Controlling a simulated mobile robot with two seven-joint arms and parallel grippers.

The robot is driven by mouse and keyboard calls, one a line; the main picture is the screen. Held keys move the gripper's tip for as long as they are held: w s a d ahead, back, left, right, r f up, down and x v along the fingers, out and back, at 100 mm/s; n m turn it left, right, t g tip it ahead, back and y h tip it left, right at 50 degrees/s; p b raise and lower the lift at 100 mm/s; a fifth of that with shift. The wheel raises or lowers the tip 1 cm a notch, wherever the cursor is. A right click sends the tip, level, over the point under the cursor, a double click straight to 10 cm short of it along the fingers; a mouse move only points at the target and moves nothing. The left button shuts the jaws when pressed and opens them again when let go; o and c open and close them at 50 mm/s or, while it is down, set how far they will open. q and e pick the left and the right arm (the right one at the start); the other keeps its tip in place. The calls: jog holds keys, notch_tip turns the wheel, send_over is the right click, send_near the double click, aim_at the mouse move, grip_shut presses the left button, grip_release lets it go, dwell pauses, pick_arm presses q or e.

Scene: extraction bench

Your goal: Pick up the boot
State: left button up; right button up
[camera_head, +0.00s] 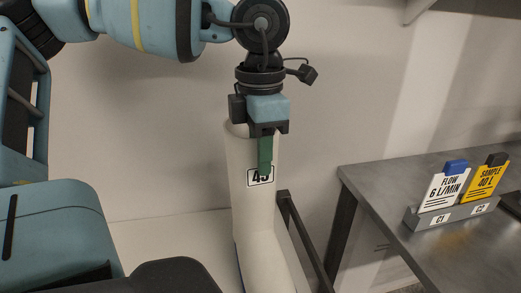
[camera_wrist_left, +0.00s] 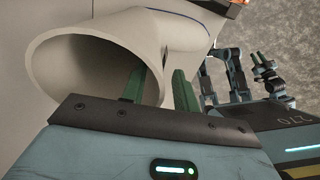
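The boot (camera_head: 254,215) is a tall off-white boot, upright against the wall, with a black-and-white number label on its shaft partly hidden by a green finger. My left gripper (camera_head: 265,150) points down over the top rim. In the left wrist view, the boot's round opening (camera_wrist_left: 60,70) faces the camera. My left gripper (camera_wrist_left: 161,88) straddles the boot wall, one green finger inside the opening and one outside. A gap shows between the fingers, so it looks open. A blue arm with green fingers, apparently my right gripper (camera_wrist_left: 262,65), shows small; its opening is unclear.
A grey metal bench (camera_head: 385,205) stands at the right. On it, a grey holder (camera_head: 450,216) carries a white tag (camera_head: 441,190) and a yellow tag (camera_head: 484,182). A dark bar (camera_head: 303,238) runs close to the boot's right side. The wall behind is bare.

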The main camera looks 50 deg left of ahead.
pick_arm(q)
jog(key=shift+c, duration=0.3)
grip_shut()
dwell(1.3)
